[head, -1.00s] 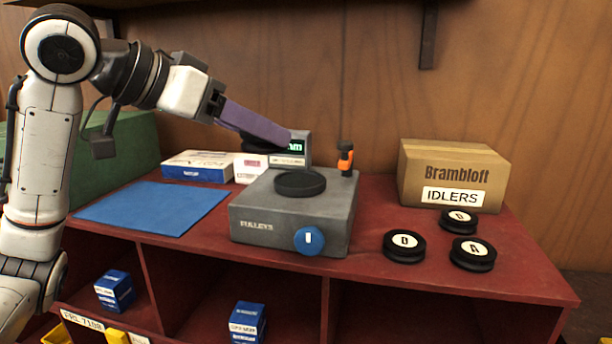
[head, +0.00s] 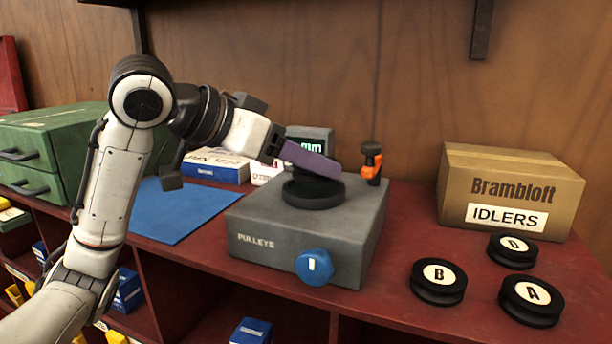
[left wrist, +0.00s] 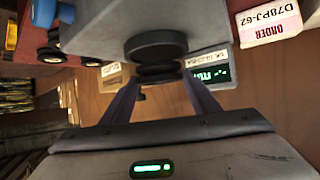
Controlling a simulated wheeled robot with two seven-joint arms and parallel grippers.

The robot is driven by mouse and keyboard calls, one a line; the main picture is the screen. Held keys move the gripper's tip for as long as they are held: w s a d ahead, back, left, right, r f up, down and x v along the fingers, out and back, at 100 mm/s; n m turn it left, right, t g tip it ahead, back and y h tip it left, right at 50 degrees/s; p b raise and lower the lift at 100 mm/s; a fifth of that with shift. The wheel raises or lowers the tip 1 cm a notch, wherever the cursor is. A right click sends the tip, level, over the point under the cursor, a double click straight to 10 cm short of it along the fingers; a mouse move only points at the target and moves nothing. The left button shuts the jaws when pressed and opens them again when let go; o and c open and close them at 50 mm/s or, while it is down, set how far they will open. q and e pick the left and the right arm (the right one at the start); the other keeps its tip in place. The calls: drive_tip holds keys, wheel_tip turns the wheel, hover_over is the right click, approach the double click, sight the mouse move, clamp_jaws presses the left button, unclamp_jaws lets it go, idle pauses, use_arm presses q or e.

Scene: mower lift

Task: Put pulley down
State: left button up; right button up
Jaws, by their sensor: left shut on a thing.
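My left gripper (head: 326,166) reaches in from the left over the grey gauge box marked PULLEYS (head: 260,238). It is shut on a black pulley (head: 313,194), largely hidden behind the purple finger in the head view. In the left wrist view the pulley (left wrist: 158,71) sits between the two fingertips, against or just off the box's larger round black plate (left wrist: 155,46). I cannot tell whether pulley and plate touch. Three more black pulleys lie on the red bench at right, lettered B (head: 438,283), A (head: 531,300) and D (head: 512,251). My right gripper is not in view.
The box has a blue knob (head: 314,267), an orange-and-black post (head: 371,163) and a display (head: 309,141) behind. A cardboard box labelled IDLERS (head: 510,192) stands right. The blue mat (head: 184,209) at left is bare. Green drawers (head: 60,140) stand farther left.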

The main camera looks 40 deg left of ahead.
use_arm(q)
drive_tip(key=shift+f, duration=0.85)
drive_tip(key=shift+f, duration=0.2)
drive_tip(key=o, duration=1.3)
drive_tip(key=shift+c, duration=0.2)
drive_tip(key=shift+r, duration=0.25)
drive_tip(key=v, duration=1.2)
drive_tip(key=shift+f+b, duration=0.2)
drive_tip(key=shift+b, duration=0.25)
